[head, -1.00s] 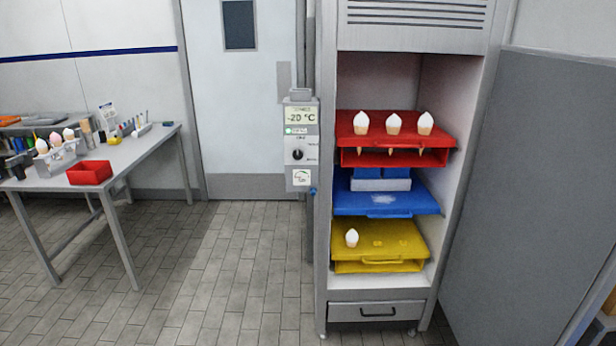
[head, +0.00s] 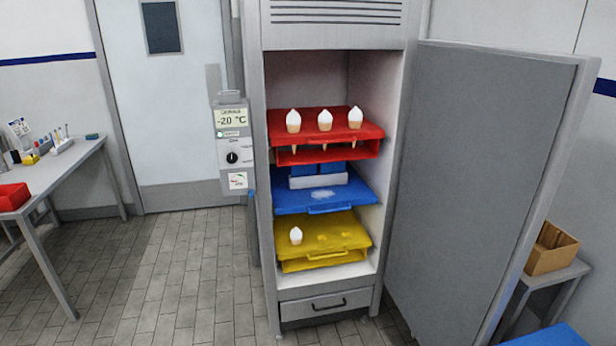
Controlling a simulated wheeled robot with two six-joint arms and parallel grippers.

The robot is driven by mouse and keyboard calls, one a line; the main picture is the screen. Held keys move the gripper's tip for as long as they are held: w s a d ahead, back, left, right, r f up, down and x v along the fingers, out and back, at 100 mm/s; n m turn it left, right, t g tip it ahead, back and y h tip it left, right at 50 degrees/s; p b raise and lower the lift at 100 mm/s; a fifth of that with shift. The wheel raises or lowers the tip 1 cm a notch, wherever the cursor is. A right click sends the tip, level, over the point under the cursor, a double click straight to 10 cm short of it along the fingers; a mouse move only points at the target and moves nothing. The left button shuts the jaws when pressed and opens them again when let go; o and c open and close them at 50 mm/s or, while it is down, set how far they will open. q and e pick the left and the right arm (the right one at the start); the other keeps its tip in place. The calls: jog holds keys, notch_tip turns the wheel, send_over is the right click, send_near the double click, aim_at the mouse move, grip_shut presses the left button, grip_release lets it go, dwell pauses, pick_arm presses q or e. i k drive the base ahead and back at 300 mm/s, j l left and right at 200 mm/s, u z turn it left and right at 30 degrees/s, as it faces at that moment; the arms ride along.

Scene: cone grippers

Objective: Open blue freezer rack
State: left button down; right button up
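The freezer cabinet (head: 259,150) stands upright ahead of me with its grey door (head: 480,170) swung wide open to the right. The blue rack (head: 288,202) is the middle one inside, with a blue handle at its front edge and a pale frosty patch on top. A white-fronted block with blue parts (head: 318,180) sits toward its back. The red rack (head: 370,131) above holds 3 white-topped cones. The yellow rack (head: 325,246) below holds one cone on its left side. Neither of my grippers shows in the head view.
A control box (head: 233,150) reading -20 °C is fixed at the cabinet's left. A table (head: 80,165) with a red bin (head: 13,196) stands at the left. A cardboard box (head: 551,248) rests on a low table at the right. The tiled floor before the cabinet is clear.

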aim_at(329, 194)
jog(key=i+z, duration=0.25)
jog(key=i, duration=0.3)
jog(key=i+j+z, duration=0.2)
jog(key=i, duration=0.3)
